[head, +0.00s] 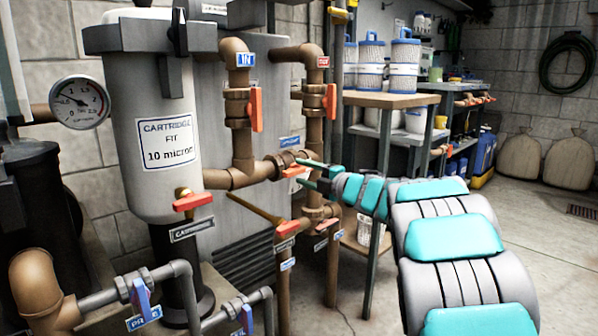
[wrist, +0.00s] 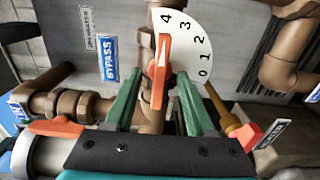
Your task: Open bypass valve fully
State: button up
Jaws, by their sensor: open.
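The bypass valve's orange handle (wrist: 158,68) stands upright in the wrist view, in front of a white dial (wrist: 190,48) marked 0 to 4. The handle's upper end points close to the 4. A blue BYPASS label (wrist: 108,58) is to its left. My gripper (wrist: 159,76) is open, with one green finger on each side of the handle; I cannot tell whether either touches it. In the head view my gripper (head: 301,173) reaches the brown pipework from the right, and an orange handle (head: 293,171) shows at its fingertips.
Orange valve handles (head: 255,110) (head: 330,101) are on the pipes above, with others below. The grey filter housing (head: 150,110) stands left. A shelf bench (head: 391,99) with cartridges is behind my arm. The floor at right (head: 540,240) is clear.

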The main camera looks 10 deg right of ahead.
jog(key=v, duration=0.7)
jog(key=shift+r, duration=0.1)
dwell(1.3)
